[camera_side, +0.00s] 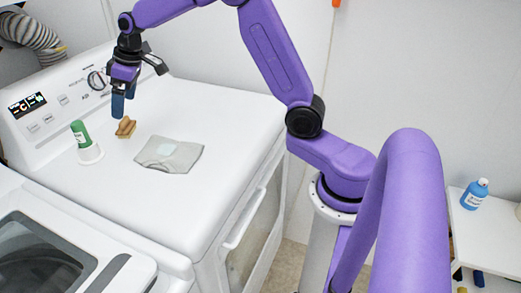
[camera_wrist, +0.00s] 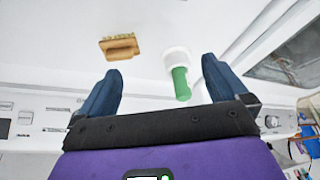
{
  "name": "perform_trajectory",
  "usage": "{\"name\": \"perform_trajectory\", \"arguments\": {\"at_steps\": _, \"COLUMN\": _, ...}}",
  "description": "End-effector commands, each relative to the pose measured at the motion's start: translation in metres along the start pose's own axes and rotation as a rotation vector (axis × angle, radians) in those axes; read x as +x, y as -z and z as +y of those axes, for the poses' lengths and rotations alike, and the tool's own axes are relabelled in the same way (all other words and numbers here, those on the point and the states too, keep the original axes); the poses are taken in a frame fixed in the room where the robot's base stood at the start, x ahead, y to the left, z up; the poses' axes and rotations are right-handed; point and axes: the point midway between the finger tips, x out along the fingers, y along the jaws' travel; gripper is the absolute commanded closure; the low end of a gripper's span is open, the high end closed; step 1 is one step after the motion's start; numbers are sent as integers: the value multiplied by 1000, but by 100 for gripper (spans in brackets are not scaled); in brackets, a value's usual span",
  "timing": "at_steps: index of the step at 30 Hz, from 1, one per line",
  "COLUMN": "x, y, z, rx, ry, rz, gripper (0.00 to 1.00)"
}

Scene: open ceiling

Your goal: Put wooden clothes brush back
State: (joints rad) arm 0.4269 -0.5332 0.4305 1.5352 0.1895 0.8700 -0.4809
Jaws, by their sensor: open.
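The wooden clothes brush (camera_side: 126,127) lies on the white dryer top, beside the green bottle. In the wrist view the brush (camera_wrist: 120,46) is at the upper left, apart from my fingers. My gripper (camera_side: 122,105) is above the dryer top, just behind and above the brush. Its two blue fingers are spread wide with nothing between them, and in the wrist view the open gripper (camera_wrist: 158,85) shows both fingers.
A green bottle in a white holder (camera_side: 86,145) stands left of the brush. A folded grey cloth (camera_side: 169,155) lies to its right. The control panel (camera_side: 65,95) rises behind. A small shelf (camera_side: 490,222) with a blue bottle (camera_side: 474,194) is at the far right.

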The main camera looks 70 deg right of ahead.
Motion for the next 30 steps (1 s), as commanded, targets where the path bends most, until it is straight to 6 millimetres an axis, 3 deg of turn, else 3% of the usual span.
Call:
{"name": "perform_trajectory", "arguments": {"at_steps": 1, "x": -5, "y": -8, "z": -25, "rx": -32, "ry": 16, "rz": -16, "gripper": 0}}
{"name": "perform_trajectory", "arguments": {"at_steps": 6, "x": -19, "y": -47, "z": -96, "rx": -127, "ry": 58, "rz": -74, "gripper": 0}}
{"name": "perform_trajectory", "arguments": {"at_steps": 11, "x": -34, "y": -97, "z": -151, "rx": -217, "ry": 86, "rz": -130, "gripper": 0}}
{"name": "perform_trajectory", "arguments": {"at_steps": 15, "x": -47, "y": -149, "z": -187, "rx": -300, "ry": 101, "rz": -176, "gripper": 0}}
{"name": "perform_trajectory", "arguments": {"at_steps": 22, "x": -67, "y": -242, "z": -221, "rx": -442, "ry": 111, "rz": -245, "gripper": 0}}
{"name": "perform_trajectory", "arguments": {"at_steps": 27, "x": -76, "y": -304, "z": -226, "rx": -534, "ry": 105, "rz": -285, "gripper": 0}}
{"name": "perform_trajectory", "arguments": {"at_steps": 30, "x": -79, "y": -328, "z": -225, "rx": -571, "ry": 101, "rz": -300, "gripper": 0}}
